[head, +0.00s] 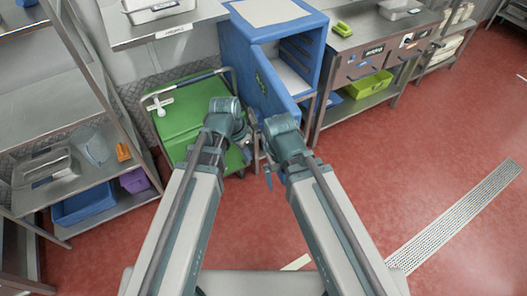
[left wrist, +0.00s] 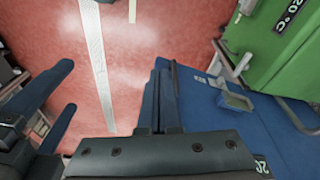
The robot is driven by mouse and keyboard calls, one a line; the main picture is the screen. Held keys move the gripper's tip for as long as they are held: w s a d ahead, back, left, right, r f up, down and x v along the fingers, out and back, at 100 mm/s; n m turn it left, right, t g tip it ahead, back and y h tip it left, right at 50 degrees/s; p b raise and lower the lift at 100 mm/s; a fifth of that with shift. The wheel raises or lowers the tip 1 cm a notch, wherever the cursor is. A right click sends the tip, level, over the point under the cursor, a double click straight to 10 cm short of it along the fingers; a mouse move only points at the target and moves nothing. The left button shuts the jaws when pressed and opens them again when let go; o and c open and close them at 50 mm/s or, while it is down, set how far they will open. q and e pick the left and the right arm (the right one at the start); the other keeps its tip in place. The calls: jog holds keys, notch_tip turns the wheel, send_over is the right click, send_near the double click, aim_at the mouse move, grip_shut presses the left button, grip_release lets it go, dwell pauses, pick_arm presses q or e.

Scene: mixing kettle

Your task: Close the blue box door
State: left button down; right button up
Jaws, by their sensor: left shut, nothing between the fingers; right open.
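The blue box (head: 228,45) stands at the back centre in the head view. Its door (head: 279,92) hangs open towards me, and the pale interior and shelf show beside it. In the left wrist view the blue door (left wrist: 215,125) fills the lower right, with a metal latch (left wrist: 236,101). My left gripper (head: 245,148) is near the door's left side in the head view. In the left wrist view its fingers (left wrist: 165,95) are shut and empty, overlapping the door's edge; I cannot tell whether they touch. My right gripper (left wrist: 55,100) is open and empty, apart from the door.
A green box on a cart (head: 190,110) stands close left of the blue box. A steel table (head: 375,50) is to its right, with a lime bin (head: 368,85) below. Steel shelves (head: 70,120) are at left. The red floor at right is clear.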

pick_arm(q)
jog(key=w+d+f+m+t+h+b, duration=0.1)
jog(key=w+d+f+m+b, duration=0.1)
jog(key=w+d+f+b, duration=0.3)
jog(key=w+f+b, duration=0.4)
jog(key=f+b, duration=0.1)
jog(key=shift+d+f+m+h+b, duration=0.15)
jog(key=shift+f+m+h+b, duration=0.15)
jog(key=shift+m+b, duration=0.1)
pick_arm(e)
notch_tip(320, 180, down, 12)
jog(key=shift+r, duration=0.2)
